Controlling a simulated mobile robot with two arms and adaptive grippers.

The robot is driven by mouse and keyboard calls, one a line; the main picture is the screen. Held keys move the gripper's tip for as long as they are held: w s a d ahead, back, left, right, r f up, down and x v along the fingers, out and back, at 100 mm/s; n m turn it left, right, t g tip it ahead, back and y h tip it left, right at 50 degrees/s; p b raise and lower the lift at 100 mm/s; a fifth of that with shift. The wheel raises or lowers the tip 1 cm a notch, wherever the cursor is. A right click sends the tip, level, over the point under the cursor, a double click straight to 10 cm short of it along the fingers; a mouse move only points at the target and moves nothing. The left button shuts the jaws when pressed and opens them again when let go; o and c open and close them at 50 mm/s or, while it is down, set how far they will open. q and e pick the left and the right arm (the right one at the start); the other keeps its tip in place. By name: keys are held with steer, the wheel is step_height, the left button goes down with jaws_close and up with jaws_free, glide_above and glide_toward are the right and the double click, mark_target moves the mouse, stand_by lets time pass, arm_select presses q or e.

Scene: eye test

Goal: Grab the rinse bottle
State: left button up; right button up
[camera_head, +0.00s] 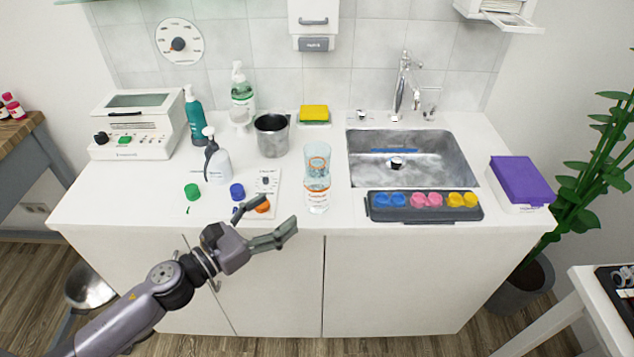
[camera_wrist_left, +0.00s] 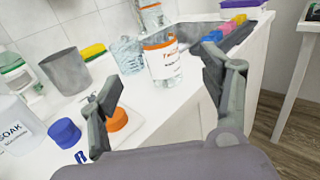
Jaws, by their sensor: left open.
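The likely rinse bottle (camera_head: 317,196) is clear with an orange-and-white label and stands upright near the counter's front edge. In the left wrist view the bottle (camera_wrist_left: 164,62) shows an orange rim and lies beyond the gap between my fingers; its label is too small to read surely. A clear tumbler (camera_head: 318,152) appears directly behind it, partly overlapped. My left gripper (camera_head: 268,218) is open and empty at the front edge, left of the bottle and apart from it. Its two fingers also show in the left wrist view (camera_wrist_left: 158,75). My right gripper is not in view.
Left of the bottle lie an orange cap (camera_head: 262,206), a blue cap (camera_head: 237,191) and a green cap (camera_head: 192,191). A white SOAK bottle (camera_head: 217,165) and a grey metal cup (camera_head: 271,138) stand behind. A dark tray (camera_head: 374,213) and sink (camera_head: 440,160) are right.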

mark_target(308, 187)
arm_select(q)
steer(key=p+x, duration=0.1)
steer(key=x, duration=0.6)
steer(key=shift+w+d+p, duration=0.3)
steer(key=shift+p, duration=0.05)
steer(key=p+x, duration=0.1)
steer(key=x, duration=0.3)
steer(key=shift+w+d+r, duration=0.15)
steer(key=shift+w+r, duration=0.05)
steer(key=shift+w, duration=0.1)
steer(key=shift+w+d+f, duration=0.1)
steer(key=shift+w+d, duration=0.2)
steer(key=shift+a, duration=0.1)
steer(key=shift+c, duration=0.6)
steer(key=c, duration=1.2)
